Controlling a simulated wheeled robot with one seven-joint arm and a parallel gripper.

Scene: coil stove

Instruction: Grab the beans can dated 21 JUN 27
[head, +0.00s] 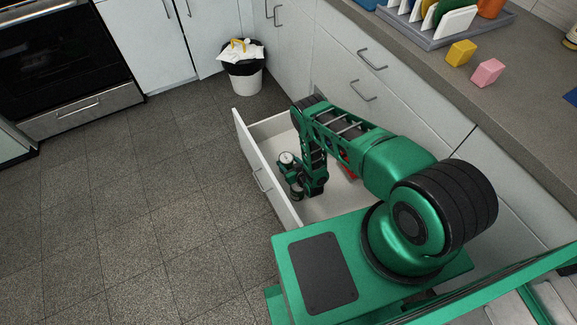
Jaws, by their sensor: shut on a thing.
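An open white drawer (262,183) is pulled out from the counter. My arm reaches down into it. My gripper (289,170) is at the drawer's front left part, shut on what looks like a can (286,158) with a pale round top. The can looks upright. Its label and date cannot be read from here, and my green fingers and wrist hide much of its side. A red thing (348,173) shows partly behind my arm, inside the drawer; I cannot tell what it is.
The drawer's front panel stands close to the left of my gripper. A bin (243,79) with a black bag stands beyond the drawer. A yellow block (461,53), a pink block (487,72) and a dish rack (432,38) are on the counter. The tiled floor at left is clear.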

